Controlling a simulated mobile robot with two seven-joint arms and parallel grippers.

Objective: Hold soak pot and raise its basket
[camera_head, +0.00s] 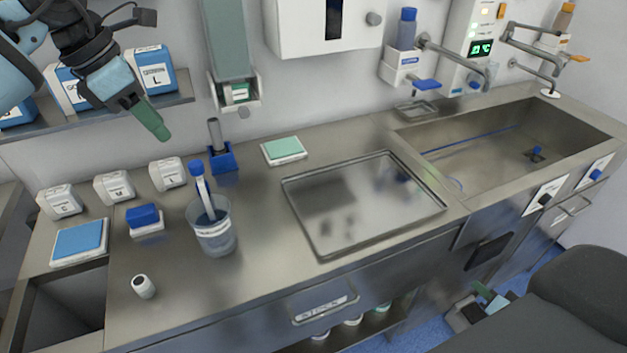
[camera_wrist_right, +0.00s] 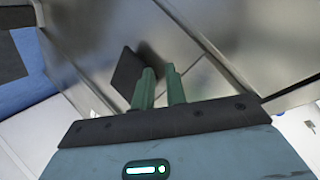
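The soak pot (camera_head: 215,240) is a clear, labelled beaker standing upright on the steel counter, left of the large tray. Its basket's white and blue handle (camera_head: 200,178) sticks up above the rim, leaning slightly. The basket inside is hard to make out. My left gripper (camera_head: 152,122) is in the air above and left of the pot, touching nothing; its green fingers overlap, so its opening is unclear. My right gripper (camera_wrist_right: 160,88) is low in front of the cabinet, far from the pot, its two green fingers apart with a narrow empty gap.
A blue holder (camera_head: 223,160) stands behind the pot, and a blue-topped block (camera_head: 145,220) and a small white cylinder (camera_head: 143,287) are to its left. The steel tray (camera_head: 325,250) is to the right, with the sink (camera_head: 480,160) beyond. The counter in front of the pot is clear.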

